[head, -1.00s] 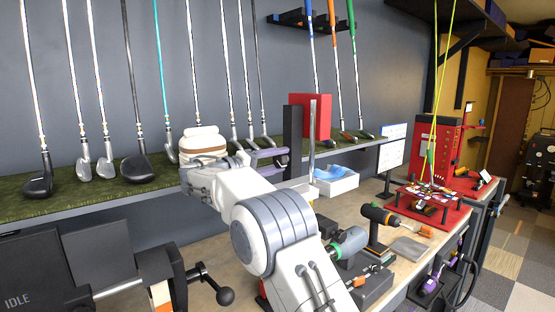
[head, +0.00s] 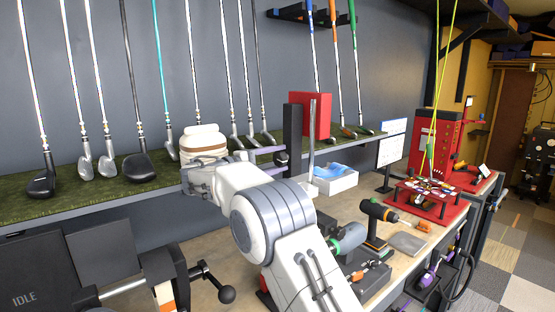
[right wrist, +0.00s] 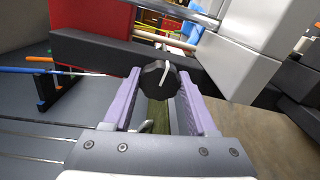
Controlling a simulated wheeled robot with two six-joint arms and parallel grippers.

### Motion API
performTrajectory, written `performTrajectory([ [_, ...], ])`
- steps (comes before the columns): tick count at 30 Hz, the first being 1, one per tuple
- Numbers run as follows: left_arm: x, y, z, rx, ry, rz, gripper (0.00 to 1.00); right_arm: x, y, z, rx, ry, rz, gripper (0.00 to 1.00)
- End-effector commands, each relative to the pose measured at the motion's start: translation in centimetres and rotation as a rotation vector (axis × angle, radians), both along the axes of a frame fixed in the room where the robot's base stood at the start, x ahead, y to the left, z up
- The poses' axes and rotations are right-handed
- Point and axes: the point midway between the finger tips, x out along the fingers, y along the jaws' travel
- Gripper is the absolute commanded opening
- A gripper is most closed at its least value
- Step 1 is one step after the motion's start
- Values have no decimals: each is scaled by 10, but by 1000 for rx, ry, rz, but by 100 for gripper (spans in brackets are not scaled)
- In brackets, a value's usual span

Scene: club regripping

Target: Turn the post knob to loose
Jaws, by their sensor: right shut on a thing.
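The post knob (right wrist: 158,82) is dark and faceted, with a pale pointer line on its face. In the right wrist view it sits between the two purple fingers of my right gripper (right wrist: 159,76), which is shut on it. In the head view the right gripper (head: 272,154) reaches the dark upright post (head: 292,135) from the left. The knob (head: 281,159) shows small and dark at the fingertips there. A red block (head: 316,115) is at the post's upper part. I cannot read any loose or tight marking. My left gripper is not in view.
Several golf clubs stand along the green-topped shelf (head: 60,198) behind my arm. A white tray (head: 335,183) with blue cloth and a drill (head: 378,215) are on the bench to the right. A dark machine with a crank ball (head: 226,294) is at the front left.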

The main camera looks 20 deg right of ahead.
Motion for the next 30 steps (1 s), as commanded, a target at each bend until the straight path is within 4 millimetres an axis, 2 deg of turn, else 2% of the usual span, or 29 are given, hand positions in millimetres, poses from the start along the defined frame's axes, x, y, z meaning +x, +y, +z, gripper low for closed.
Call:
performTrajectory([
  [8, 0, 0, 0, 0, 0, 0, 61, 1, 1, -1, 1, 0, 5, 2],
  [9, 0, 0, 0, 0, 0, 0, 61, 1, 1, -1, 1, 0, 5, 73],
  [10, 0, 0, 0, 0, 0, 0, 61, 1, 1, -1, 1, 0, 5, 85],
  [11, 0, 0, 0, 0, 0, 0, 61, 1, 1, -1, 1, 0, 5, 88],
  [22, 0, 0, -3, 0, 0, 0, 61, -1, 5, -1, 0, -1, 3, 88],
  [26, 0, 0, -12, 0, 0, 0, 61, -7, 22, -4, 1, -3, 6, 88],
  [30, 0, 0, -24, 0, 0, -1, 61, -17, 50, -4, 2, -4, 7, 88],
])
